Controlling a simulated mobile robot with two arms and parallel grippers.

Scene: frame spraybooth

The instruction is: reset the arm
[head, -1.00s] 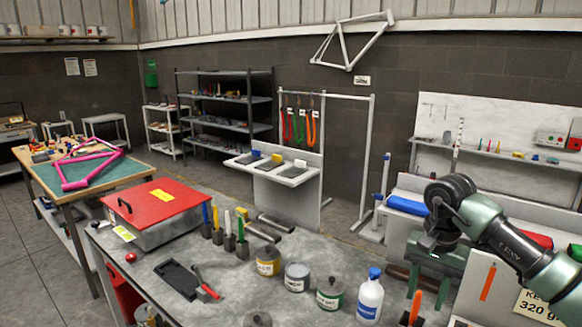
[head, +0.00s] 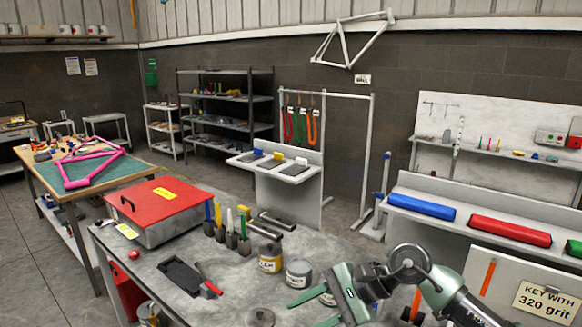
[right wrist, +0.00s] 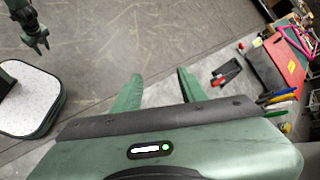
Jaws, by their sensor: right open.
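My right gripper (head: 306,298) reaches in from the lower right of the head view, over the front right part of the grey workbench (head: 215,278). Its green fingers point left and are apart with nothing between them. In the right wrist view the two fingers (right wrist: 158,90) stand spread over bare floor and the bench edge. My left arm is not in the head view. A green gripper that looks like my left one (right wrist: 36,38) shows small at the top left of the right wrist view; its jaw state is unclear.
Tins (head: 299,272) stand close to the right gripper. A red-lidded box (head: 158,196), several brushes (head: 231,240) and a black tray (head: 180,275) are further left on the bench. Blue (head: 421,207) and red (head: 510,231) rolls lie behind the right arm.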

